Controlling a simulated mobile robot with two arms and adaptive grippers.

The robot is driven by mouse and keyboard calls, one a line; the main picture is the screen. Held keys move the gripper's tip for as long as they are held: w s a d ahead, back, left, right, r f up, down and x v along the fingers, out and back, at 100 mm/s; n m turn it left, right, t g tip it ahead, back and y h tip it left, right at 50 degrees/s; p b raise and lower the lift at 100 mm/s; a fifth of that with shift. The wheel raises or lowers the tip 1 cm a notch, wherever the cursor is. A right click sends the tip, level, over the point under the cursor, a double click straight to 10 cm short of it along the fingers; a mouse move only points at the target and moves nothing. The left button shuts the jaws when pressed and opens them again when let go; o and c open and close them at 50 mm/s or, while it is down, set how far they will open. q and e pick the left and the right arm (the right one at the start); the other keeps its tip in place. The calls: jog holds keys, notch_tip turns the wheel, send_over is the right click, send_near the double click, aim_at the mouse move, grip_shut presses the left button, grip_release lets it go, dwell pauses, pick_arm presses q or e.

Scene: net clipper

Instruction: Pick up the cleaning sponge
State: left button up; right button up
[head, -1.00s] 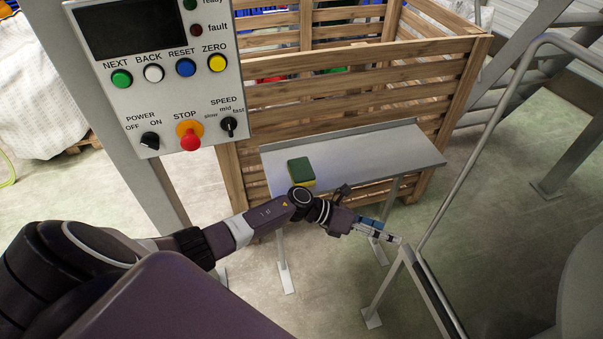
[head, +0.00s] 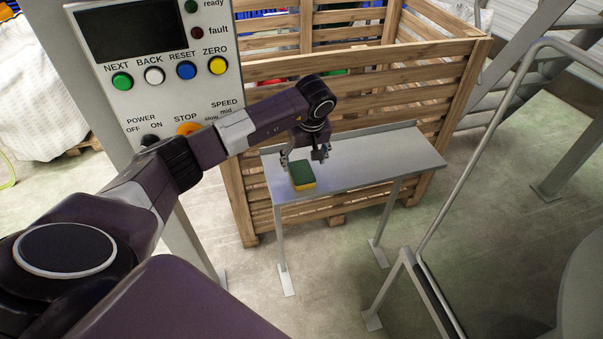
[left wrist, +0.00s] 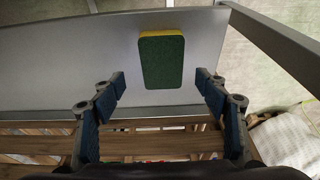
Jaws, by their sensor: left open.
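The cleaning sponge (head: 302,176), green on top and yellow below, lies flat near the left end of a narrow grey metal shelf (head: 385,155). My left gripper (head: 305,160) is over the shelf by the sponge, pointing down, open and empty. In the left wrist view the sponge (left wrist: 162,58) shows its green face with a yellow edge, ahead of the gap between the two blue-padded fingers of the left gripper (left wrist: 160,92), nearer the right finger. No contact shows. My right gripper is not in view.
A slatted wooden crate (head: 350,95) stands right behind the shelf. A control panel (head: 160,75) with buttons and knobs stands at the left, partly behind my left arm. A metal handrail (head: 470,150) rises at the right. Bare floor lies in front of the shelf.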

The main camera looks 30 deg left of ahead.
aim_at(302, 172)
pick_arm(q)
jog(key=x, duration=0.1)
jog(key=p+x, duration=0.1)
jog(key=x, duration=0.1)
jog(key=shift+s+a+f, duration=0.1)
jog(key=shift+s+f, duration=0.15)
jog(key=shift+f, duration=0.1)
jog(key=shift+w+f, duration=0.1)
jog(key=shift+f, duration=0.3)
jog(key=shift+f, duration=0.2)
jog(key=shift+c, duration=0.4)
jog(key=c, duration=0.8)
jog(key=shift+o, duration=0.2)
